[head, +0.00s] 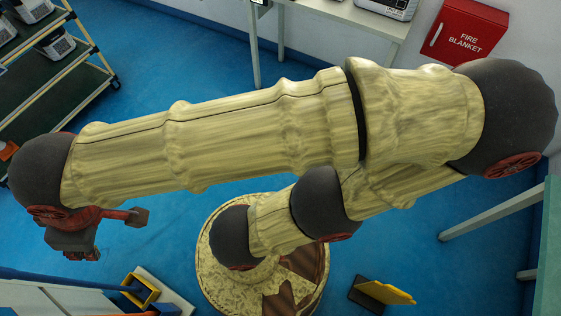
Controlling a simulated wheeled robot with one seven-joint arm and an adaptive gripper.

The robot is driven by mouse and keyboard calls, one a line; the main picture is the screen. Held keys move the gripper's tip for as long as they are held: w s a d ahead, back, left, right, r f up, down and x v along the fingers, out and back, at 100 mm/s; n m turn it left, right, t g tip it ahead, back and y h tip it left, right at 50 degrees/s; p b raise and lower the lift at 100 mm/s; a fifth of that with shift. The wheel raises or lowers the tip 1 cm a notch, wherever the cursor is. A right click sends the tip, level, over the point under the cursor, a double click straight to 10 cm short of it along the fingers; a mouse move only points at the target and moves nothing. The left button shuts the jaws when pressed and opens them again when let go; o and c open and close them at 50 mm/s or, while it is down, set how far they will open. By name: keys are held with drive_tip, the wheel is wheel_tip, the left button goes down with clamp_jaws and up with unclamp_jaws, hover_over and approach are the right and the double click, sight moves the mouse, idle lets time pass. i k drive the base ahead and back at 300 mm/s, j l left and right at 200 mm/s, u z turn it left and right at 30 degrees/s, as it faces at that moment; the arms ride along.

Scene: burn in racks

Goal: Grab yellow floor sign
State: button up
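A yellow panel (385,292) stands on the blue floor at the lower right, with a dark flat part beside it. It looks like the yellow floor sign, seen steeply from above, and no writing on it can be read. My gripper (92,236) is at the far left, at the end of my arm, well apart from the yellow panel. Its red and dark parts are partly hidden by my wrist. Nothing is seen held in it. I cannot tell how far its fingers are apart.
A green-shelved cart (75,87) with devices stands at the upper left. A white table (345,12) is at the back, beside a red fire blanket box (465,30). A yellow-edged object (146,290) lies at the lower left. Green-topped furniture (550,250) borders the right.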

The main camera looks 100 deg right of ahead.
sight(374, 296)
drive_tip(key=i+l+u, duration=0.1)
drive_tip(key=u, duration=0.35)
drive_tip(key=l+u, duration=0.25)
drive_tip(key=u, duration=4.55)
drive_tip(key=k+j+z, duration=0.45)
drive_tip(key=k+j, duration=0.35)
drive_tip(key=k, duration=0.1)
